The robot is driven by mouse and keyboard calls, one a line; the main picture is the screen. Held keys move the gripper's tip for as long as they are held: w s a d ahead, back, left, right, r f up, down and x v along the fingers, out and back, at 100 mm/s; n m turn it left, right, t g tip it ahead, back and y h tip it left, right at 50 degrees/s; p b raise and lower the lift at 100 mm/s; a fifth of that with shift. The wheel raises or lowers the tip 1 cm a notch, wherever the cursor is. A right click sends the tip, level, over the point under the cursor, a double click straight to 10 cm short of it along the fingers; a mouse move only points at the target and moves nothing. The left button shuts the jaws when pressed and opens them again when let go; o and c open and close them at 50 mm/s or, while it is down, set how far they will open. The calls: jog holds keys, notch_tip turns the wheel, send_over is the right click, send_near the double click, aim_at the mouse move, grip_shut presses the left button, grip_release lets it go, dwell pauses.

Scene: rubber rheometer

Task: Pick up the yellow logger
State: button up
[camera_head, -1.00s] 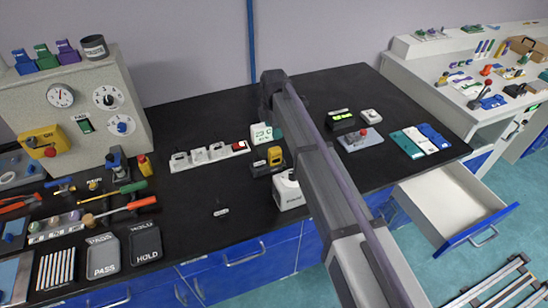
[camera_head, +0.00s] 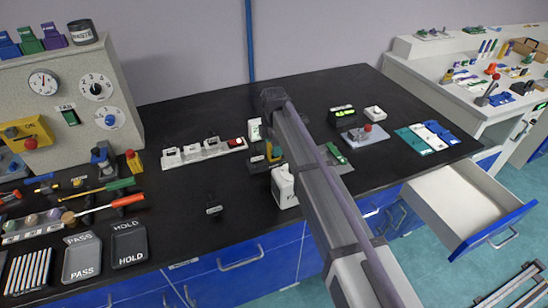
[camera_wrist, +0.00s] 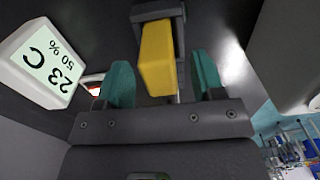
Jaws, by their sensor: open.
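The yellow logger (camera_wrist: 158,58) stands in a dark holder (camera_wrist: 160,12) in the wrist view. In the head view, the logger (camera_head: 276,151) is partly hidden by my arm and gripper, on the black bench. My gripper (camera_wrist: 162,66) is open, with one teal finger on each side of the logger's yellow body. The fingers appear apart from it. I cannot tell how deep the logger sits between them.
A white display reading 23 C (camera_wrist: 45,65) stands close to the left finger; it also shows in the head view (camera_head: 254,130). A white device (camera_head: 284,187) stands in front of the logger. A white socket strip (camera_head: 200,152) lies to the left. An open drawer (camera_head: 462,200) juts out at right.

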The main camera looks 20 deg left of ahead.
jog(key=c, duration=1)
jog(key=shift+r, duration=0.15)
jog(key=shift+c, duration=0.2)
notch_tip(320, 180, up, 10)
jog(key=p, duration=1)
